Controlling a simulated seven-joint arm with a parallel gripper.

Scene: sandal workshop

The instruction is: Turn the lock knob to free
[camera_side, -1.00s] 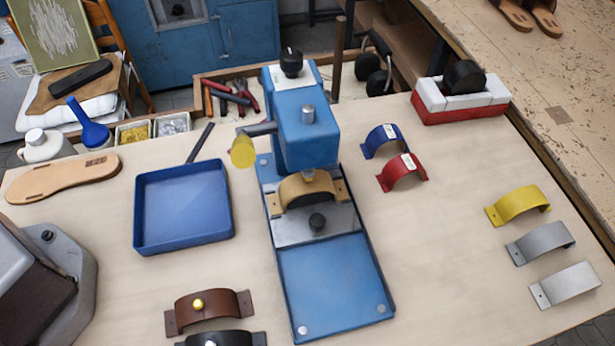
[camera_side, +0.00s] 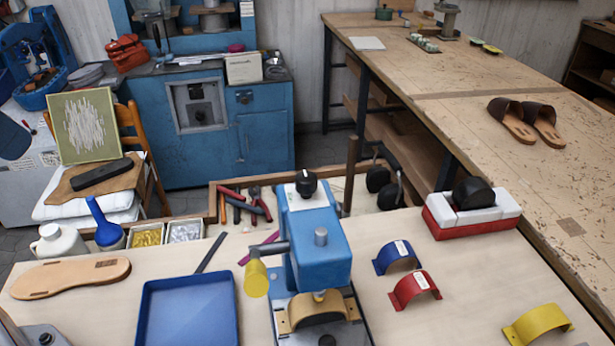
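The blue press (camera_side: 318,250) stands at the front middle of the bench. A black knob (camera_side: 306,184) sits on a white plate on top of its head. Markings around this knob are too small to read. A second dark knob (camera_side: 327,340) shows at the bottom edge, on the press base below a tan curved piece (camera_side: 318,308). I cannot tell for certain which one is the lock knob. A lever with a yellow end (camera_side: 256,279) sticks out to the left of the head. My gripper is not in view.
A blue tray (camera_side: 188,283) lies left of the press. Blue (camera_side: 397,257) and red (camera_side: 415,289) curved straps lie right of it, with a yellow one (camera_side: 538,324) farther right. A red-and-white block (camera_side: 470,215) stands behind them. Tools (camera_side: 245,203) lie behind the press.

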